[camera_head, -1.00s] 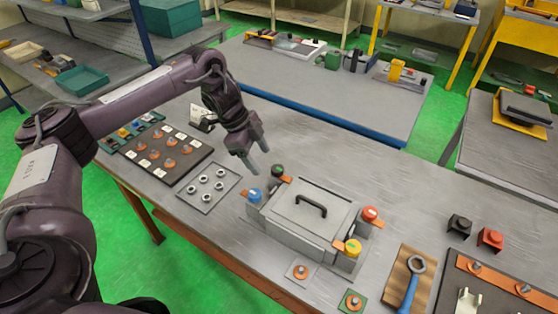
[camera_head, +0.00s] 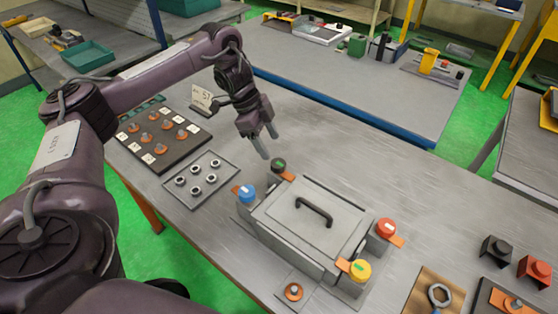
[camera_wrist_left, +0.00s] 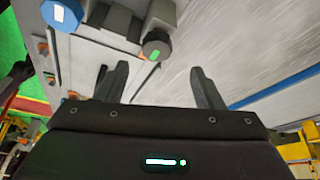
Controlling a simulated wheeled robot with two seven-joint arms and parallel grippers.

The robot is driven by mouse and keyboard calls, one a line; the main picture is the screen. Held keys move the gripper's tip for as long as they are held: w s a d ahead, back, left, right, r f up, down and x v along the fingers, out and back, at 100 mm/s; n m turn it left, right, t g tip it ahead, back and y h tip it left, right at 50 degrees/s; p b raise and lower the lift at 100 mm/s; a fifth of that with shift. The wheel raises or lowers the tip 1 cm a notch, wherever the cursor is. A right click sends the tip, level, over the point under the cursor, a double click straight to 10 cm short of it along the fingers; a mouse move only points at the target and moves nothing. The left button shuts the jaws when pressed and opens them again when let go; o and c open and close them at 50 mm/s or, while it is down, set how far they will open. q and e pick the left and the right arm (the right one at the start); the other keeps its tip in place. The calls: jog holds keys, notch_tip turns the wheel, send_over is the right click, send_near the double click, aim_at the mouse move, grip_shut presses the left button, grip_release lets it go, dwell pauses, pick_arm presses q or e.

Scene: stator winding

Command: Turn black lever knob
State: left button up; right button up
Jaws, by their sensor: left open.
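The black knob (camera_head: 278,165) with a green mark stands at the back corner of a grey box (camera_head: 310,222) that has a black handle. It also shows in the left wrist view (camera_wrist_left: 156,45), ahead of the fingers and between their lines. My left gripper (camera_head: 267,143) is open and empty, above and just behind the knob, apart from it. Its two fingers also show in the left wrist view (camera_wrist_left: 158,85). A blue knob (camera_head: 246,193), a red knob (camera_head: 386,228) and a yellow knob (camera_head: 359,270) stand at the other corners. My right gripper is not in view.
A tray of metal nuts (camera_head: 205,183) and a dark board with copper-coloured parts (camera_head: 160,140) lie left of the box. A black block (camera_head: 496,250) and a red block (camera_head: 535,271) stand at the right. The table behind the box is clear.

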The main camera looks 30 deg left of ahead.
aim_at(278, 163)
pick_arm(q)
jog(key=x, duration=0.1)
jog(key=b+x, duration=0.1)
jog(key=x, duration=0.3)
jog(key=shift+s+d+f, duration=0.1)
jog(key=shift+s, duration=0.2)
jog(key=shift+w+d+f, duration=0.2)
jog(key=shift+f, duration=0.4)
jog(key=shift+s, duration=0.1)
jog(key=c, duration=1)
jog(key=shift+r, duration=0.1)
